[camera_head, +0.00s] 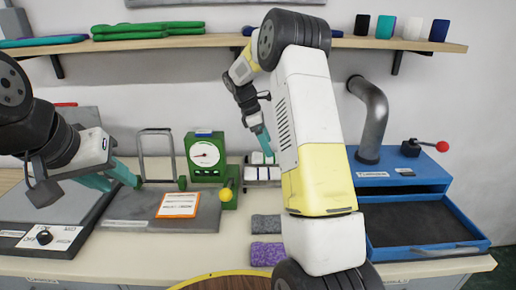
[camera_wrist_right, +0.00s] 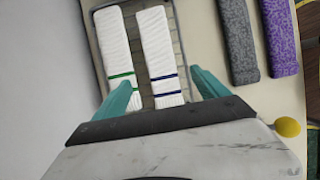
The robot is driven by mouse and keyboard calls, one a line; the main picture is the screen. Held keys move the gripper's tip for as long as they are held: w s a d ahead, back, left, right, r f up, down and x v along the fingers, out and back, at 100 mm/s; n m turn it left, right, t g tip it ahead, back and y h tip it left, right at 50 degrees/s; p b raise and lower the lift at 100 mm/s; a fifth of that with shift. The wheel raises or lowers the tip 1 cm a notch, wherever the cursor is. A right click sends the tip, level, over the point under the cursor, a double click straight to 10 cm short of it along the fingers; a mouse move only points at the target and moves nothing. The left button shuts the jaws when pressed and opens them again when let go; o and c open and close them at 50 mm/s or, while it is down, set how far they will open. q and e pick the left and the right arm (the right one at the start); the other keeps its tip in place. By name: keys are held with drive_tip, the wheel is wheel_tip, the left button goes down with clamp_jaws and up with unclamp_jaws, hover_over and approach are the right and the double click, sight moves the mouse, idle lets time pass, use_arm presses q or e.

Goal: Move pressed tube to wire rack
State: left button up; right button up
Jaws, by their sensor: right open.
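Two white ribbed tubes lie side by side on the wire rack (camera_wrist_right: 182,50) in the right wrist view. I cannot tell which is the pressed tube. My right gripper (camera_wrist_right: 157,77) is open, its teal fingers apart on either side of the tubes' near ends, with nothing held. In the head view the right gripper (camera_head: 264,142) is just above the rack, partly hidden by my arm. My left gripper (camera_head: 110,178) is at the left, teal fingers apart, and appears empty.
A grey tube (camera_head: 265,224) and a purple tube (camera_head: 266,253) lie on the table. A green gauge device (camera_head: 206,155) with a yellow knob stands left of the rack. A blue tray station (camera_head: 420,226) is at the right. A shelf (camera_head: 230,41) runs above.

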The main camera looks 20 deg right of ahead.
drive_tip(key=s+a+r+m+t+y, duration=0.4)
drive_tip(key=s+r+m, duration=0.3)
drive_tip(key=s+r, duration=0.8)
drive_tip(key=s+a+m+t+y, duration=0.1)
drive_tip(key=s+a+m, duration=0.2)
drive_tip(key=s, duration=0.5)
drive_tip(key=s+a+m+t+y, duration=0.1)
drive_tip(key=s+a+m+t, duration=0.1)
drive_tip(key=s, duration=0.6)
drive_tip(key=shift+s+a+m, duration=0.35)
drive_tip(key=shift+a+m, duration=0.4)
drive_tip(key=shift+m, duration=0.45)
drive_tip(key=shift+a+f+y, duration=0.1)
drive_tip(key=shift+y, duration=0.2)
